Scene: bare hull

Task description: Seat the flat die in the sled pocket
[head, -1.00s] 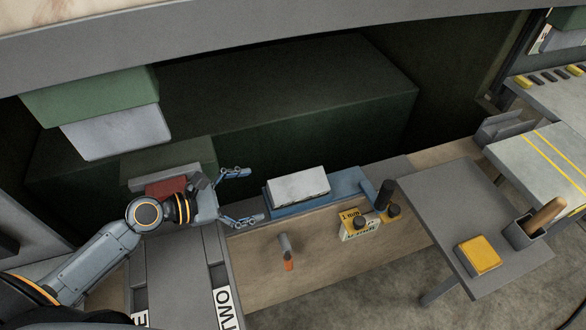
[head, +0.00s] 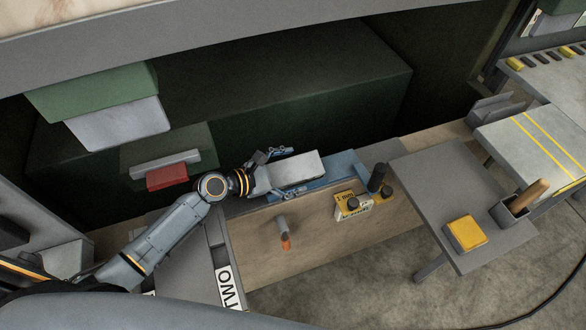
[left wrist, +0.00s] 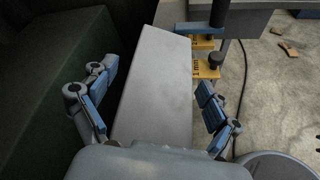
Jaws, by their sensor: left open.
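A long light grey block, which looks like the flat die (head: 308,163), lies by a blue base (head: 345,166) on the bench, its near end toward my left gripper. My left gripper (head: 294,171) is open, with one finger along each long side of the block. In the left wrist view the block (left wrist: 158,90) lies between the two open fingers, and whether the pads touch it I cannot tell. I cannot make out the sled pocket for certain. My right gripper is not in view.
A yellow-and-white "1 mm" block (head: 352,205) with black knobs and a dark post (head: 377,177) stand right of the blue base. A grey-and-orange tool (head: 283,232) is in front. A grey side table (head: 440,190) holds a yellow block (head: 465,233).

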